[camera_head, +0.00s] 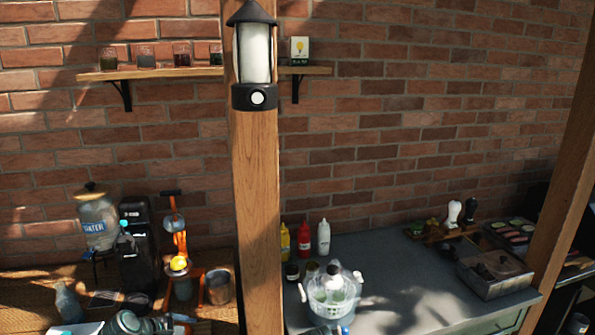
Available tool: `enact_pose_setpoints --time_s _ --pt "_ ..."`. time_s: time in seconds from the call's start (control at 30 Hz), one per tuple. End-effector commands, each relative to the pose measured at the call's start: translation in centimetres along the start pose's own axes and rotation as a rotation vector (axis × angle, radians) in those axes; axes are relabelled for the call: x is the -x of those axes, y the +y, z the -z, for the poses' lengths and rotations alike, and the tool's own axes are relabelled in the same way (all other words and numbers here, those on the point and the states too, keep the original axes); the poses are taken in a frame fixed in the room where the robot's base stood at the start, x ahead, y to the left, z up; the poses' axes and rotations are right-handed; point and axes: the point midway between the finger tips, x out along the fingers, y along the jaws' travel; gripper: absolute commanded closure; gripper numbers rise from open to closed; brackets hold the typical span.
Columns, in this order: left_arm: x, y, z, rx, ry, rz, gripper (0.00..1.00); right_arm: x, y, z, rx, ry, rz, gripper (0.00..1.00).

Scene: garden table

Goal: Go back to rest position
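Neither of my grippers can be made out in the head view. A grey rounded shape with pale blue parts shows at the bottom edge on the left, and a small blue piece shows at the bottom centre. Both are cut off by the frame, and I cannot tell what they are. No held object is visible.
A wooden post (257,210) with a lantern (254,55) stands in the middle. Left are a water dispenser (97,222) and black machine (138,245).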

Motion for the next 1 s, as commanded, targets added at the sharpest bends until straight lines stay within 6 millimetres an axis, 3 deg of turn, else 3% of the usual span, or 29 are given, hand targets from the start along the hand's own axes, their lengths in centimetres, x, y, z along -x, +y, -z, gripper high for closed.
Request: enact_pose_setpoints --time_s 0.03,0.1,0.2,0.5,0.57,0.8,1.0 --pt "-1.1 -1.6 -2.0 -0.174 0.006 0.078 0.04 0.0 0.0 0.0 0.000 0.000 0.000 0.50" --pt "-2.3 -4.0 -4.0 -0.444 0.011 0.196 0.04 0.0 0.0 0.0 0.000 0.000 0.000 0.50" --pt "-3.2 -6.9 -6.0 -0.792 0.000 0.350 0.04 0.0 0.0 0.0 0.000 0.000 0.000 0.50" --pt "-3.2 -12.2 -9.0 -1.532 -0.100 0.703 0.04 0.0 0.0 0.0 0.000 0.000 0.000 0.50" --pt "-3.1 -12.9 -9.7 -1.636 -0.127 0.757 0.04 0.0 0.0 0.0 0.000 0.000 0.000 0.50" --pt "-3.5 -16.1 -15.2 -1.765 -0.201 0.835 0.04 0.0 0.0 0.0 0.000 0.000 0.000 0.50" --pt "-3.4 -18.5 -18.4 -1.861 -0.245 0.896 0.04 0.0 0.0 0.0 0.000 0.000 0.000 0.50"
